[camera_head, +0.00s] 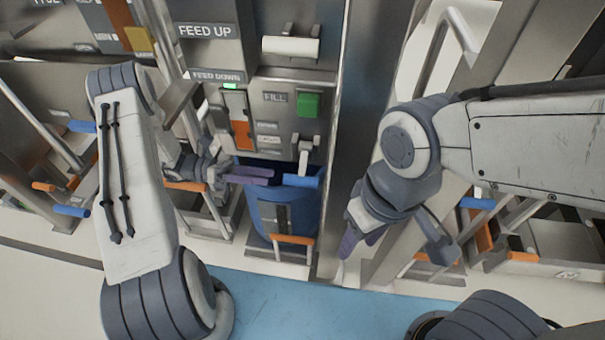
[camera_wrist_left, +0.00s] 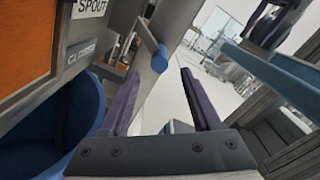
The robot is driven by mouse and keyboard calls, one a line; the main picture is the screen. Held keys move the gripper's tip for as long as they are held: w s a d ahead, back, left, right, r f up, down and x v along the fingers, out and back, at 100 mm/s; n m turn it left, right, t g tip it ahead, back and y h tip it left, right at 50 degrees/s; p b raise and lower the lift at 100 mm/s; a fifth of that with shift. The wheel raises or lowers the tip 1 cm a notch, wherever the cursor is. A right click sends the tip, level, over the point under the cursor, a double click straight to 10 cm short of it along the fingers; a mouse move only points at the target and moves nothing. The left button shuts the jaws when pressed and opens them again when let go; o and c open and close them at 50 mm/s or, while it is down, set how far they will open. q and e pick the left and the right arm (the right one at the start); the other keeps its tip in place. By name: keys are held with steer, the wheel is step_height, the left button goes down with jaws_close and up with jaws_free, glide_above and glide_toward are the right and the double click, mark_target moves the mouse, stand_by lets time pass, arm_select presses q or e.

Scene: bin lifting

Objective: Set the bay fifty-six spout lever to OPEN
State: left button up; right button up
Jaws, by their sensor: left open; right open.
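The spout lever (camera_head: 302,181) has a blue grip and hangs below the FILL panel; its blue end (camera_wrist_left: 159,59) also shows in the left wrist view, beyond and between my fingers. A SPOUT label (camera_wrist_left: 92,5) and a CLOSED label (camera_wrist_left: 81,51) are on the panel beside it. No bay number is readable. My left gripper (camera_head: 262,176) is open, with its purple fingers just left of the blue grip; I cannot tell whether they touch it. My right gripper (camera_head: 360,238) is open and empty, to the right of the bay by the metal post.
A blue bin (camera_head: 268,212) stands below the lever, behind an orange handle (camera_head: 294,239). A green button (camera_head: 308,104) and an orange panel (camera_head: 241,135) sit above. A metal post (camera_head: 350,130) borders the bay. Blue floor (camera_head: 300,305) lies clear in front.

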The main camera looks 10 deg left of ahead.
mark_target(297, 180)
arm_select(q)
steer(key=d+b, duration=0.1)
steer(key=d, duration=0.9)
steer(key=shift+w+d, duration=0.1)
steer(key=shift+d, duration=0.1)
jaws_close()
stand_by(1.0)
